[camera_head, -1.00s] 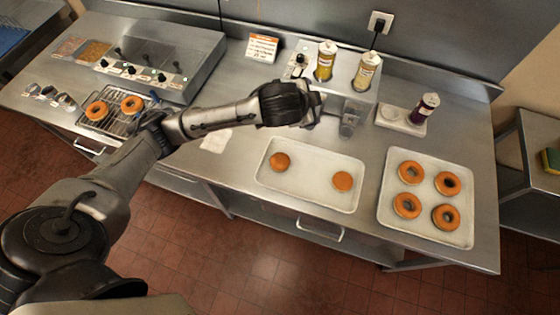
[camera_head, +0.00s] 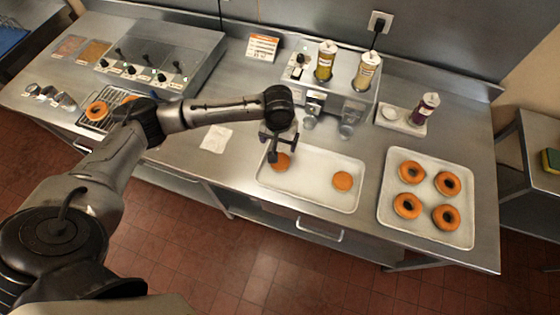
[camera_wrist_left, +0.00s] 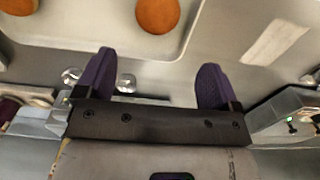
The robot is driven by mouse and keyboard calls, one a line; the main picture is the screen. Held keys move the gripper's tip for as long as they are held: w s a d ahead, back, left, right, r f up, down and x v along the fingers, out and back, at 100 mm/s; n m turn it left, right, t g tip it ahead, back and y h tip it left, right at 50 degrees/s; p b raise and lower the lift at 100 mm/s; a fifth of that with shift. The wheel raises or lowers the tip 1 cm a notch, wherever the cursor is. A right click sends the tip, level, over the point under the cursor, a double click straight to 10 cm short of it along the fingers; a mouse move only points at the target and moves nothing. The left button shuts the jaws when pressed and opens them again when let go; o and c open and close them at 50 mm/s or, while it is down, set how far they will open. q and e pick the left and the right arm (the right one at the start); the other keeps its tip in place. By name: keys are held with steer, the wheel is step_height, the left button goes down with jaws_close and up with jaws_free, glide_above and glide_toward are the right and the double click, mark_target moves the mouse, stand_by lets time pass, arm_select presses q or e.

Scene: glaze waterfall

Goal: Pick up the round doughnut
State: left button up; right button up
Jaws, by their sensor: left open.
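Two round doughnuts without holes lie on the white middle tray (camera_head: 312,189). The left one (camera_head: 281,161) is partly hidden by my gripper; the right one (camera_head: 342,181) is in full view. My left gripper (camera_head: 281,148) is open and empty, pointing down above the tray's left part by the left round doughnut. In the left wrist view the two purple fingers (camera_wrist_left: 156,78) stand apart, with one round doughnut (camera_wrist_left: 157,13) ahead between their lines and another (camera_wrist_left: 18,6) cut off at the top left. My right gripper is not in view.
Ring doughnuts lie on the right tray (camera_head: 394,225) and on a wire rack (camera_head: 86,123) at the left. Behind the middle tray stand a bottle holder with two yellow bottles (camera_head: 325,62) and a clear cup (camera_head: 350,118). A purple bottle (camera_head: 424,108) stands at the right back.

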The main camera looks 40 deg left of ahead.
mark_target(280, 160)
arm_select(q)
step_height(280, 160, down, 8)
steer(key=shift+r, duration=0.1)
steer(key=f, duration=0.4)
steer(key=shift+d, duration=0.2)
steer(key=shift+f, duration=0.45)
steer(key=c, duration=0.7)
steer(key=shift+r, duration=0.15)
